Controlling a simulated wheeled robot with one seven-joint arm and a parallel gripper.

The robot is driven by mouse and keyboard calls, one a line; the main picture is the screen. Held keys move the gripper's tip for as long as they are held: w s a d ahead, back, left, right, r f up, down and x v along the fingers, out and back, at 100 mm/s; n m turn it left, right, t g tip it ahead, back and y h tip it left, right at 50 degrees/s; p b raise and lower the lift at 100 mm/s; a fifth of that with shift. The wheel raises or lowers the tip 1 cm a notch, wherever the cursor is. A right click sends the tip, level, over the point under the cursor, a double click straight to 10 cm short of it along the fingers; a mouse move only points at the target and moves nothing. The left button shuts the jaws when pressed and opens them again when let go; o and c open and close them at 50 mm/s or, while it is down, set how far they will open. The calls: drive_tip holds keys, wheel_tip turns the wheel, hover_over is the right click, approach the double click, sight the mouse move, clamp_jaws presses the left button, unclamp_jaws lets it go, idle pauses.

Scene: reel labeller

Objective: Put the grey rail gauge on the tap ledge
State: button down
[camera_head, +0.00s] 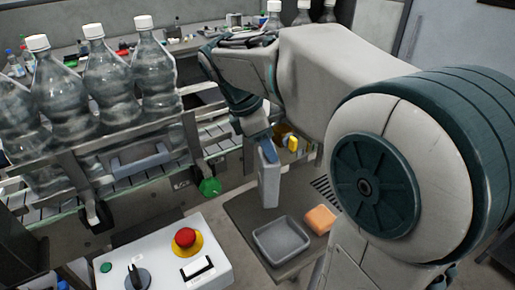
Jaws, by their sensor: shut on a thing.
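My gripper (264,143) points downward right of the conveyor. It is shut on the grey rail gauge (269,183), a grey block that hangs upright below the fingers. The gauge appears above a dark grey flat ledge (240,212), which looks like the tap ledge. I cannot tell whether the gauge's lower end touches it. A shallow grey tray (281,240) and an orange sponge-like block (320,220) are on this ledge, in front of and right of the gauge. The fingertips are small and partly hidden by the gauge.
Large clear bottles (107,80) stand along the conveyor at the left. A green knob (209,187) sticks out left of the gauge. A white control box (160,258) with a red button (186,238) stands in front. The ledge's left part is bare.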

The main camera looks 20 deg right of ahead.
sight(259, 150)
drive_tip(key=shift+w+a+f, duration=0.15)
drive_tip(key=shift+w+f, duration=0.2)
drive_tip(key=shift+w, duration=0.15)
drive_tip(key=shift+w+a+f, duration=0.15)
drive_tip(key=shift+w+f, duration=0.2)
drive_tip(key=shift+w, duration=0.15)
drive_tip(key=shift+f, duration=1.9)
drive_tip(key=shift+f, duration=0.15)
drive_tip(key=c, duration=0.9)
unclamp_jaws()
drive_tip(key=shift+o, duration=0.2)
